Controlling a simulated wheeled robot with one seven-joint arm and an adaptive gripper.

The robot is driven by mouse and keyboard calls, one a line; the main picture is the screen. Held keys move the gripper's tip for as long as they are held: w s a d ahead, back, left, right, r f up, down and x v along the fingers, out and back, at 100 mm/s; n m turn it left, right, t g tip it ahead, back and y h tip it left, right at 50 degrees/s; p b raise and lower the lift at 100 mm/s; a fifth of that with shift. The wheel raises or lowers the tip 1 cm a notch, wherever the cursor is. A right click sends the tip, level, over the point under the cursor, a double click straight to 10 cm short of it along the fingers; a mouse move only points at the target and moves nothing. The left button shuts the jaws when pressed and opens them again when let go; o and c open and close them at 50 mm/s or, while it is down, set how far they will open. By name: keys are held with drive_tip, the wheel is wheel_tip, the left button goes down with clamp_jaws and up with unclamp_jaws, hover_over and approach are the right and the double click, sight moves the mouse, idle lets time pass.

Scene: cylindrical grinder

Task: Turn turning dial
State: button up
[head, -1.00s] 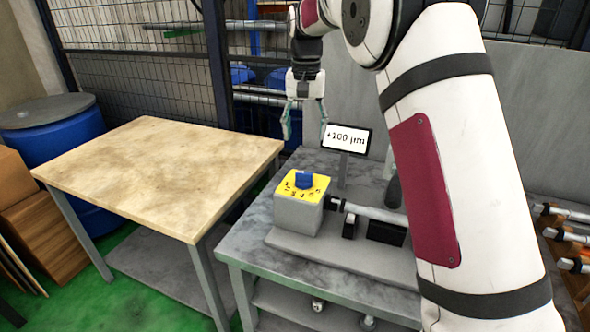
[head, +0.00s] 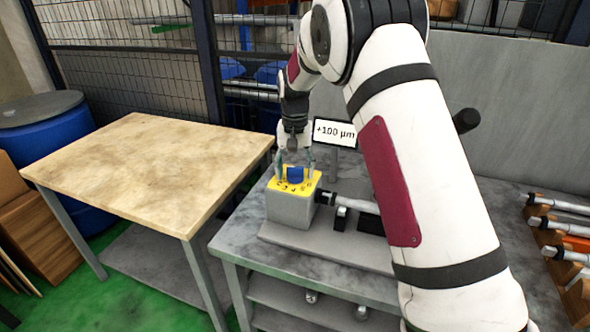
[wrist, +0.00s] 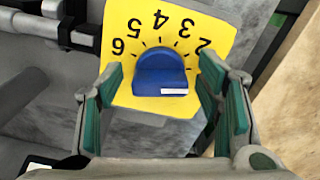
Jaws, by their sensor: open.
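The turning dial is a blue knob (head: 295,174) on a yellow numbered plate (head: 308,185) on top of a grey box (head: 290,208). My gripper (head: 294,180) points down at the dial in the head view, with one finger on each side of the knob. In the wrist view my gripper (wrist: 165,105) is open, its green-padded fingers apart from the blue knob (wrist: 161,78). The numbers 2 to 6 show on the yellow plate (wrist: 125,85). A white mark on the knob is on its side nearest the gripper. A small display (head: 335,133) behind reads +100 µm.
The grey machine table (head: 240,245) carries the box and a horizontal shaft (head: 358,204) to its right. A wooden-topped table (head: 140,170) with a clear top stands at left. A blue barrel (head: 50,150) and mesh fence (head: 140,80) stand behind.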

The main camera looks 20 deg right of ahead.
drive_tip(key=c, duration=1.1)
drive_tip(key=shift+n, duration=0.3)
drive_tip(key=shift+d+n+b, duration=0.15)
drive_tip(key=shift+n+b, duration=0.65)
drive_tip(key=shift+n, duration=1.8)
drive_tip(key=o, duration=1.1)
